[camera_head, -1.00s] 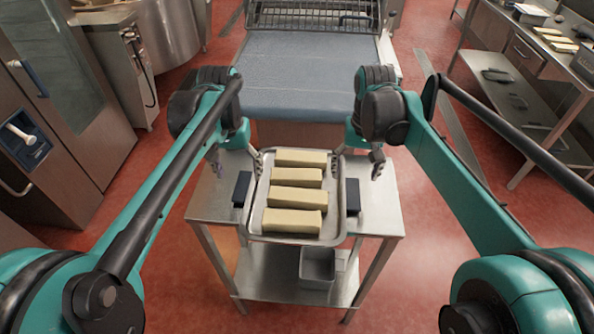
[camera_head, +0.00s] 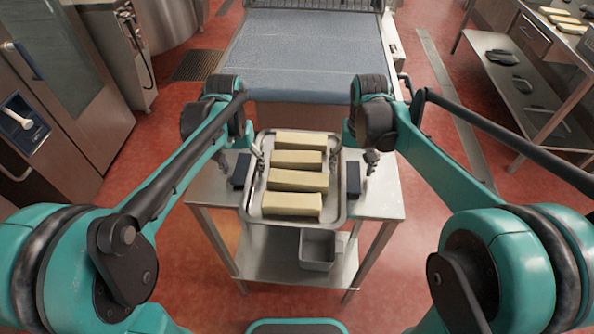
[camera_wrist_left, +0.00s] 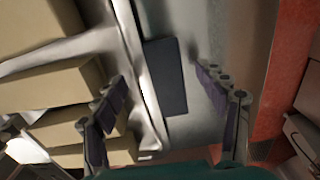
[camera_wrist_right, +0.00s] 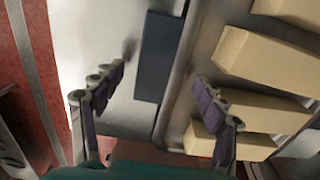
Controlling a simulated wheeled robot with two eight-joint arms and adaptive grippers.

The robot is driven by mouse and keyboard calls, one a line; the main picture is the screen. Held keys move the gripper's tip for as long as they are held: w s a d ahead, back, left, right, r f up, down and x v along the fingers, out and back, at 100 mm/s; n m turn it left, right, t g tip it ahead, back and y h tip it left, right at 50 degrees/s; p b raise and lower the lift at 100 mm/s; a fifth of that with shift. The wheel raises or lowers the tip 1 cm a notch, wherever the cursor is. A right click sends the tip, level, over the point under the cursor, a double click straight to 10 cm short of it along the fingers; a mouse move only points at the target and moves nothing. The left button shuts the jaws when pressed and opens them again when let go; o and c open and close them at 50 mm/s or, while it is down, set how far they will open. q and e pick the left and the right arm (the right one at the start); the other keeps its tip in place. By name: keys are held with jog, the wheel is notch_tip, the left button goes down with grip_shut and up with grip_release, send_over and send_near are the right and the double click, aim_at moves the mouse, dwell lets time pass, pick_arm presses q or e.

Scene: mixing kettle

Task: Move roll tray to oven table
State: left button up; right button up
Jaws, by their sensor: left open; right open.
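The roll tray (camera_head: 336,205) is a shallow metal tray with several pale yellow blocks (camera_head: 297,180) in a row. It rests on a small steel table (camera_head: 376,201). My left gripper (camera_head: 238,162) is open at the tray's left side; in the left wrist view its fingers (camera_wrist_left: 163,92) straddle the tray rim and a dark pad (camera_wrist_left: 165,75). My right gripper (camera_head: 355,157) is open at the right side; in the right wrist view its fingers (camera_wrist_right: 155,90) straddle the rim and another dark pad (camera_wrist_right: 158,57). I cannot tell which table is the oven table.
A blue conveyor surface (camera_head: 300,55) stands just behind the small table. A steel cabinet with a glass door (camera_head: 60,80) is at the left. A shelved table (camera_head: 530,40) stands at the upper right. A grey bin (camera_head: 318,250) sits on the lower shelf. Red floor is open on both sides.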

pick_arm(q)
jog(key=shift+f, duration=0.5)
pick_arm(e)
jog(key=shift+f, duration=0.5)
pick_arm(q)
grip_shut()
pick_arm(e)
grip_shut()
jog(key=shift+s, duration=0.1)
pick_arm(q)
jog(key=shift+r, duration=0.15)
pick_arm(e)
jog(key=shift+r, duration=0.15)
